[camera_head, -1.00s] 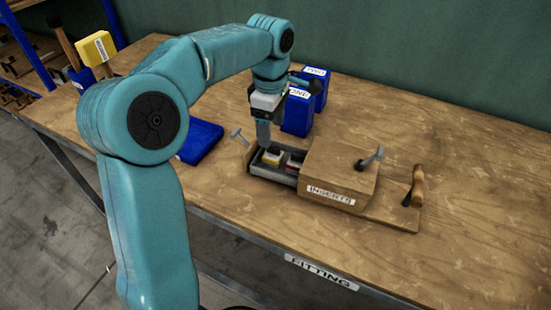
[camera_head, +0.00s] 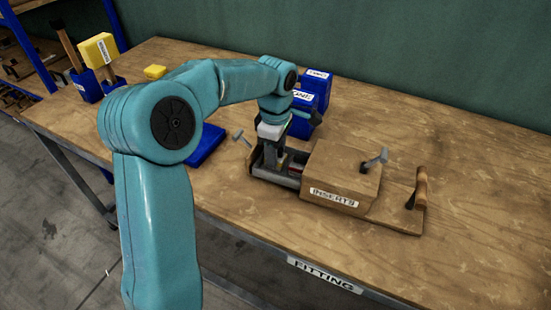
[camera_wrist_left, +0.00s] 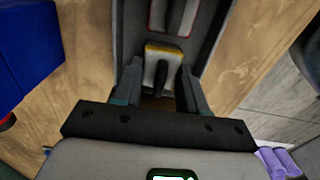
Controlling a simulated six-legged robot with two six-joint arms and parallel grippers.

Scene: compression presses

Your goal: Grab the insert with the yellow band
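The insert with the yellow band (camera_wrist_left: 163,57) is a pale block with a dark upright part, lying in the grey tray of the inserts box. In the head view it is hidden behind my left gripper (camera_head: 272,160), which points down into the tray. In the left wrist view the two fingers of my left gripper (camera_wrist_left: 158,85) stand apart on either side of the insert's near part. A gap shows at the left finger; the right finger is very close to it. A red-edged insert (camera_wrist_left: 178,18) lies farther along the tray (camera_head: 272,178). My right gripper is not in view.
The wooden box labelled INSERTS (camera_head: 340,172) stands right of the tray, with a lever handle (camera_head: 420,188) beyond. Blue containers (camera_head: 315,88) stand behind the gripper. A blue slab (camera_head: 205,146) and a grey T-shaped tool (camera_head: 241,138) lie to the left. The table's right side is clear.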

